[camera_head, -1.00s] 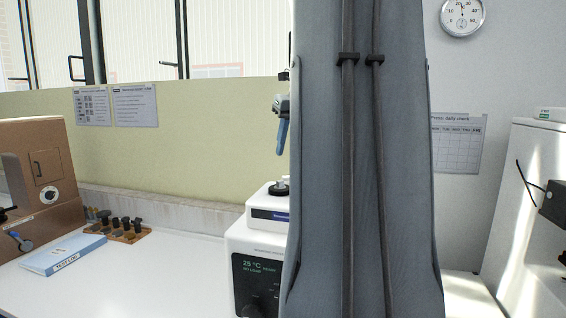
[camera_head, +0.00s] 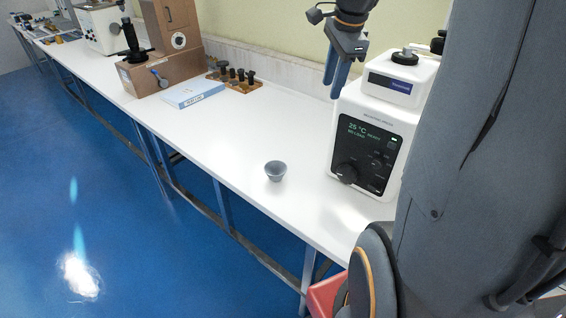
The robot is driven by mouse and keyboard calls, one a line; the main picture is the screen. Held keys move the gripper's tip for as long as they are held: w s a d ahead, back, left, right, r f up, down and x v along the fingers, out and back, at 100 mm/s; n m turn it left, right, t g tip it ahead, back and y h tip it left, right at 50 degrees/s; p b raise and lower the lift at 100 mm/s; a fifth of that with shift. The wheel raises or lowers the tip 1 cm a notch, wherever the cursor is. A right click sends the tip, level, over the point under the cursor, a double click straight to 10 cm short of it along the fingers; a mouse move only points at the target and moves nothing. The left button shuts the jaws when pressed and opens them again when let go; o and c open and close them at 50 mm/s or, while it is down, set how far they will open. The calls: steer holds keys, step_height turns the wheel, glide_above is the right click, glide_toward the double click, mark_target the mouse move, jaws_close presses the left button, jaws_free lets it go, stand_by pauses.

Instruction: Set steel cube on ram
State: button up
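My gripper (camera_head: 333,90) hangs above the back of the white bench, just left of the white machine with the display, its blue-grey fingers pointing down. The fingers overlap from this angle, so I cannot tell whether they are apart, and I see nothing held between them. I cannot make out a steel cube anywhere. A brown tester (camera_head: 151,76) stands farther left on the bench, with a black upright post (camera_head: 131,42) on it. I cannot tell whether that post is the ram.
The white machine (camera_head: 372,145) reads 25 °C and carries a smaller white unit (camera_head: 400,80). A grey cup (camera_head: 276,172) stands near the bench's front edge. A blue booklet (camera_head: 193,94) and a wooden rack (camera_head: 236,82) of dark pieces lie farther left. The middle bench (camera_head: 225,130) is clear.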

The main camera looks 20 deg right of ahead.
steer(key=s+a+f+n, duration=0.6)
steer(key=a+f+n, duration=0.1)
steer(key=a+n, duration=0.2)
steer(key=s+a+f+n+g, duration=0.1)
steer(key=s+a+f+n, duration=0.5)
steer(key=a+n, duration=0.4)
steer(key=shift+s+f+n, duration=0.35)
steer(key=shift+s+n, duration=0.05)
steer(key=shift+s, duration=0.05)
step_height(320, 180, down, 4)
steer(key=b, duration=0.3)
steer(key=shift+w+r+g, duration=0.1)
steer(key=shift+r+g, duration=0.1)
steer(key=shift+g, duration=0.1)
